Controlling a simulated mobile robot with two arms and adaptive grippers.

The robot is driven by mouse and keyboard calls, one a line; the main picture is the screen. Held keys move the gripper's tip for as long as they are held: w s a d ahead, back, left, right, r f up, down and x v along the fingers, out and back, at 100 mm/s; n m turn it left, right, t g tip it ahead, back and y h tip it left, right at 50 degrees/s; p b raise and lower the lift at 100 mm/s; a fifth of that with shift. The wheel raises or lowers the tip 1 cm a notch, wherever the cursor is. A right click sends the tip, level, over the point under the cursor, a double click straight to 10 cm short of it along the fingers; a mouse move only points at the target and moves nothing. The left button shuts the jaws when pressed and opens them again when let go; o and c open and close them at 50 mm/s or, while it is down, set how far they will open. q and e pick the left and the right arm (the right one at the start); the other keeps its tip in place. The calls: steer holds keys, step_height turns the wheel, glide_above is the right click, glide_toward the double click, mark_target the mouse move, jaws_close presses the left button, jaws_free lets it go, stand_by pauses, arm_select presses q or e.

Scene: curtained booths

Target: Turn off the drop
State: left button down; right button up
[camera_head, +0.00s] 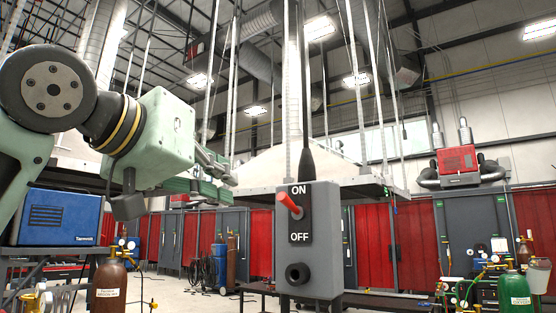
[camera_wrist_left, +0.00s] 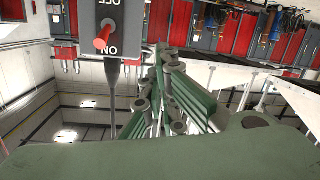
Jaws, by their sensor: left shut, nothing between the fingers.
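A grey control box (camera_head: 330,255) hangs from a dark cable in the middle of the head view. Its black plate reads ON at the top and OFF at the bottom. A red switch lever (camera_head: 289,204) sticks out of the plate and tilts up toward ON. My left gripper (camera_head: 226,172) is shut and empty, left of the box and a little higher than the lever, apart from both. In the left wrist view the box appears upside down, with the red lever (camera_wrist_left: 103,38) left of the green gripper fingers (camera_wrist_left: 165,95). My right gripper is not in view.
A blue welding machine (camera_head: 60,217) stands on a cart at the left. Gas cylinders (camera_head: 514,291) stand at the lower right. Red curtained booths (camera_head: 375,245) line the back under a large hood (camera_head: 265,168). The space around the box is clear.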

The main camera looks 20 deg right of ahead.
arm_select(q)
steer(key=s+d+r+m, duration=0.1)
steer(key=s+r, duration=0.5)
steer(key=s, duration=0.2)
steer(key=shift+w, duration=0.1)
steer(key=shift+d, duration=0.1)
steer(key=p, duration=0.5)
glide_above(290, 204)
steer(key=w, duration=0.1)
steer(key=f, duration=0.1)
steer(key=a+f, duration=0.1)
steer(key=s+f, duration=0.1)
steer(key=shift+a+f, duration=0.15)
steer(key=shift+a, duration=0.2)
steer(key=shift+s+a+f, duration=0.15)
steer(key=shift+s+f, duration=0.1)
steer(key=shift+f, duration=0.35)
